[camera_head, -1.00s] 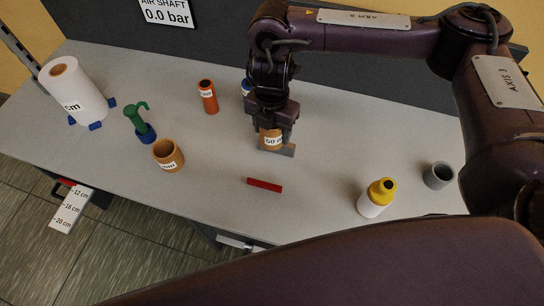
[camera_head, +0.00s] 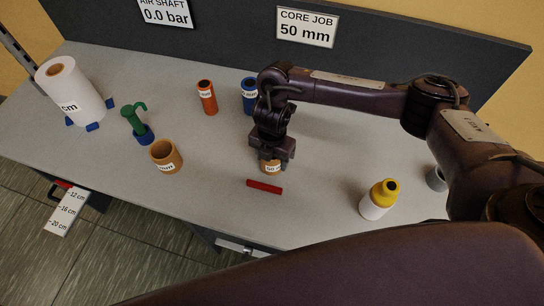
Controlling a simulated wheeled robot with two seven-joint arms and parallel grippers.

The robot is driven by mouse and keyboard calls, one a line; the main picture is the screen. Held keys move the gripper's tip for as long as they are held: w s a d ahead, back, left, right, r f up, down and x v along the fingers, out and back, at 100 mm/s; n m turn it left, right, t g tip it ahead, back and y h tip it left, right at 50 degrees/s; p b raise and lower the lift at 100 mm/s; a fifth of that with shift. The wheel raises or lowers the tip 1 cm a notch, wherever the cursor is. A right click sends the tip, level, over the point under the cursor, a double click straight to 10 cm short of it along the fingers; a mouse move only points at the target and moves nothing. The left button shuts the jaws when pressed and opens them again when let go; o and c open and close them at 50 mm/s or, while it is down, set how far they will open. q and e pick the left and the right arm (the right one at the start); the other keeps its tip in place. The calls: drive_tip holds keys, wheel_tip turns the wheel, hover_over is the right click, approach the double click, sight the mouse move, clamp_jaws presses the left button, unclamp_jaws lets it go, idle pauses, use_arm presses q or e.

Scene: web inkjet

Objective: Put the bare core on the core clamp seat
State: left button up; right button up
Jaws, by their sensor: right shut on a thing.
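A short brown bare core (camera_head: 270,167) with a white label starting "50" is in my right gripper (camera_head: 273,157). The gripper is shut on it from above. The core is low, at or just above the table, behind the red bar (camera_head: 264,186); I cannot tell whether it touches the table. I cannot make out the core clamp seat clearly; the area behind the core is covered by my gripper. A second, wider brown core (camera_head: 166,156) with a label stands to the left. My left gripper is not in view.
A white roll (camera_head: 72,92) on blue feet, a green hook (camera_head: 133,119), an orange tube (camera_head: 207,97) and a blue tube (camera_head: 249,95) stand on the grey table (camera_head: 215,205). A yellow-topped bottle (camera_head: 380,201) and a partly covered grey ring (camera_head: 436,179) are right. A sign (camera_head: 306,27) reads "CORE JOB 50 mm".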

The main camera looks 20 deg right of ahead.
drive_tip(key=shift+f, duration=0.15)
drive_tip(key=o, duration=1)
drive_tip(key=shift+r+p, duration=0.5)
drive_tip(key=shift+r, duration=5.7)
